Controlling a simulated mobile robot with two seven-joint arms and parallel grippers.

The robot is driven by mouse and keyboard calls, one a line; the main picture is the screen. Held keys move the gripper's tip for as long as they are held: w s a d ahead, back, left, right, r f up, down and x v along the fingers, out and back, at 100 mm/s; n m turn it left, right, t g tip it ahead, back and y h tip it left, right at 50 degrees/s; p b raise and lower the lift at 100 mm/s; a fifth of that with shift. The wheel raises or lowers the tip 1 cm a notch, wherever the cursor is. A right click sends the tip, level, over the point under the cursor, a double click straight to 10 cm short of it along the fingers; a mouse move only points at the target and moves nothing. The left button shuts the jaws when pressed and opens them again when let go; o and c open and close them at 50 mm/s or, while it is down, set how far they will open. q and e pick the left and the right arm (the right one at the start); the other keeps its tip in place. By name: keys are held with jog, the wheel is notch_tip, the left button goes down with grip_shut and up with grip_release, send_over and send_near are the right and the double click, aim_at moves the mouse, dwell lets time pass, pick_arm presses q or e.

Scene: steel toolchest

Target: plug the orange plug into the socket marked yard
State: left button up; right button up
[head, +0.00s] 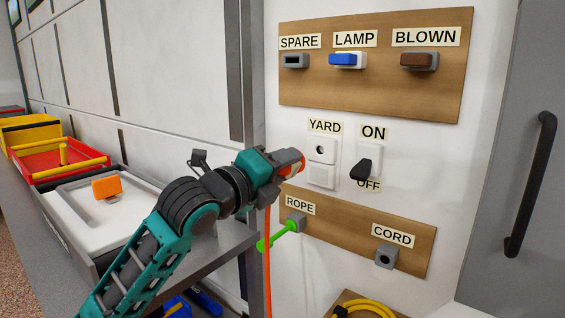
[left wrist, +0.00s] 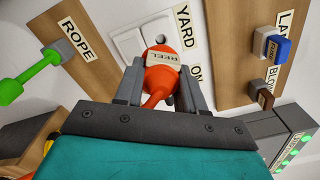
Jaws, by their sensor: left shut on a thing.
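The orange plug (left wrist: 165,78) has a label reading REEL and sits between the fingers of my left gripper (head: 288,162). The gripper is shut on it, and it also shows in the left wrist view (left wrist: 158,88). An orange cord (head: 267,250) hangs down from the plug. The white socket marked YARD (head: 321,150) has a round hole and a lower white plate under it. In the head view the plug is left of the socket and slightly below its hole, apparently short of the wall. In the left wrist view the plug covers part of the socket. My right gripper is not in view.
A black lever switch (head: 361,169) marked ON and OFF is right of the socket. A green handle (head: 277,236) sticks out at ROPE below. A bench with trays (head: 115,215) lies left.

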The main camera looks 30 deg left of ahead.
pick_arm(q)
jog(key=shift+s+r, duration=0.1)
jog(key=shift+s, duration=0.05)
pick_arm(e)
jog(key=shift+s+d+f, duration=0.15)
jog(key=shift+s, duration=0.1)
pick_arm(q)
jog(key=shift+w+p, duration=0.2)
jog(key=shift+p, duration=0.15)
jog(key=w+p, duration=0.1)
jog(key=w, duration=0.2)
jog(key=shift+w+d, duration=0.1)
jog(key=shift+d, duration=0.1)
jog(key=shift+w+d+p, duration=0.1)
jog(key=shift+w+p, duration=0.45)
jog(key=shift+w, duration=0.55)
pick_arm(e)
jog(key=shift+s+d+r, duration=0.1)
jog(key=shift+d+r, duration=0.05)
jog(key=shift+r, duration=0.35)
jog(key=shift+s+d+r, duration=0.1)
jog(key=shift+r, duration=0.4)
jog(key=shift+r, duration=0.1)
pick_arm(q)
jog(key=shift+p, duration=0.35)
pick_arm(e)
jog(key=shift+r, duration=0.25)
